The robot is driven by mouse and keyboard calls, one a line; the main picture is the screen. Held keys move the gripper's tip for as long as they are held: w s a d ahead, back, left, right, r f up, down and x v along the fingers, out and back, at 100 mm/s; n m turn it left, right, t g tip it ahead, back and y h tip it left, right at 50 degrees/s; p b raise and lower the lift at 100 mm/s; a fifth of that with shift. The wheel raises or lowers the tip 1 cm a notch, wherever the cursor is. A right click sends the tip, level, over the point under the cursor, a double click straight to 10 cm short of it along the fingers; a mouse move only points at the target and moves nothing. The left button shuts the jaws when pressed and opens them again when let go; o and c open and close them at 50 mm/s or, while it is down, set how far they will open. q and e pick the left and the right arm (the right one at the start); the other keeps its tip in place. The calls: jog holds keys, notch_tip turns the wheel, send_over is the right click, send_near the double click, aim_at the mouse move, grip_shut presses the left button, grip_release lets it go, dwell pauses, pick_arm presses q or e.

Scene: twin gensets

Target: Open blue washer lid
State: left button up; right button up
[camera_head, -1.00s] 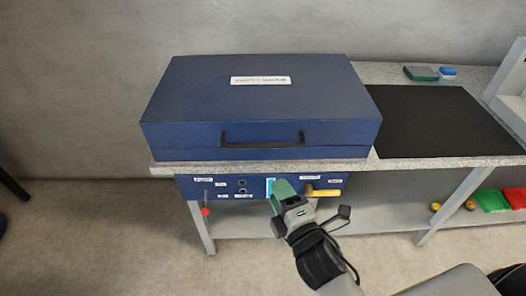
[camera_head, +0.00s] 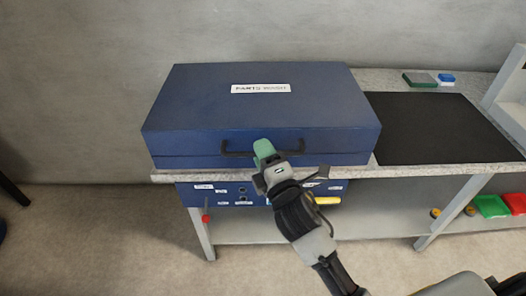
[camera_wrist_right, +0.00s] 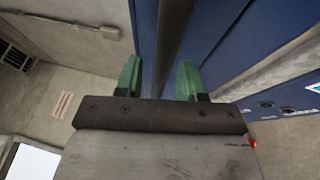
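The blue washer (camera_head: 250,110) is a box with a shut lid and a "PARTS WASH" label (camera_head: 261,88) on top, standing on the bench. A dark bar handle (camera_head: 235,153) runs across the front of its lid. My right gripper (camera_head: 263,149) is at the handle, in front of its middle. In the right wrist view its two green fingers (camera_wrist_right: 158,80) are apart, with the dark handle bar (camera_wrist_right: 172,40) running between them. A gap shows beside the bar, so the fingers are not closed on it. My left gripper is not in view.
Below the washer is a blue control panel (camera_head: 228,194) with labels, a yellow handle (camera_head: 328,200) and a red knob (camera_head: 206,218). A black mat (camera_head: 435,128) lies right on the bench (camera_head: 372,82). Green and red bins (camera_head: 492,206) sit on the lower shelf.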

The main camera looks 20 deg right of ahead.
jog(key=shift+w, duration=0.1)
grip_shut()
dwell(0.3)
